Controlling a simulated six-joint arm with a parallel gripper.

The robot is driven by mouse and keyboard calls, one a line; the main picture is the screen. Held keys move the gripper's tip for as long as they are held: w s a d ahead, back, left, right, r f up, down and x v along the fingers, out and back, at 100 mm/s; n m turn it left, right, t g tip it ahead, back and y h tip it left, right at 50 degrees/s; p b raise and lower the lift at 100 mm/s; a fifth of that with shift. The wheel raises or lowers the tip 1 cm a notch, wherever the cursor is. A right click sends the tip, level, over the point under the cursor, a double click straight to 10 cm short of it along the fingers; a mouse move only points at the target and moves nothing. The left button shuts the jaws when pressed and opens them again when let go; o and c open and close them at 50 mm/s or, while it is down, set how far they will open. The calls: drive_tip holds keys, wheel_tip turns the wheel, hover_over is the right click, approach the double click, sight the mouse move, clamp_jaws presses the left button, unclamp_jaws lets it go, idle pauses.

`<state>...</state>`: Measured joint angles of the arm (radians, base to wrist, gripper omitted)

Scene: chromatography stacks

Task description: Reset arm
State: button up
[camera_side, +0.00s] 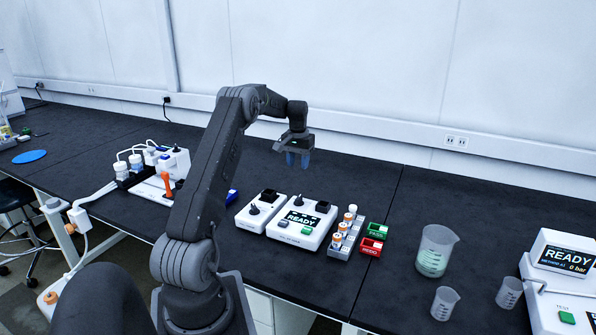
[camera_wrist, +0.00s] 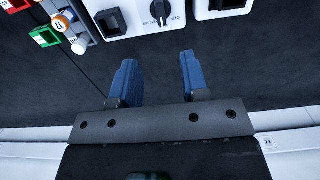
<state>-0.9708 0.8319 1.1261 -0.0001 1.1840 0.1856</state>
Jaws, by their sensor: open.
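My gripper (camera_side: 298,159) hangs above the dark bench, behind the white READY instrument, with its blue fingers pointing down. In the wrist view my gripper (camera_wrist: 157,72) shows its two blue fingers apart, with only bare bench between them. It holds nothing and touches nothing that I can see. My arm reaches up from the front of the bench and bends over toward the wall.
The READY instrument (camera_side: 306,227) and a smaller white unit (camera_side: 250,218) stand in front of my gripper. A vial rack (camera_side: 341,247), a green bin (camera_side: 377,231) and a red bin (camera_side: 371,247) are beside them. Beakers (camera_side: 434,248) stand right. The bench (camera_side: 390,165) behind is clear.

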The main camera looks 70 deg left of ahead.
idle(0.4)
drive_tip(key=w+d+r+m+t, duration=0.1)
drive_tip(key=d+r, duration=0.4)
drive_tip(key=d, duration=0.4)
drive_tip(key=d+r+m+t+y, duration=0.1)
drive_tip(key=d+r+m, duration=0.1)
drive_tip(key=d+r, duration=0.6)
drive_tip(key=w+d+r+m, duration=0.1)
drive_tip(key=d+r, duration=0.2)
drive_tip(key=d, duration=0.8)
drive_tip(key=s+d+f+m+t+h, duration=0.1)
drive_tip(key=s+d+m+t, duration=0.2)
drive_tip(key=s+d, duration=1.4)
drive_tip(key=d+m, duration=0.2)
drive_tip(key=d, duration=0.1)
drive_tip(key=shift+s+d+f+t, duration=0.25)
drive_tip(key=shift+d+f+t, duration=0.05)
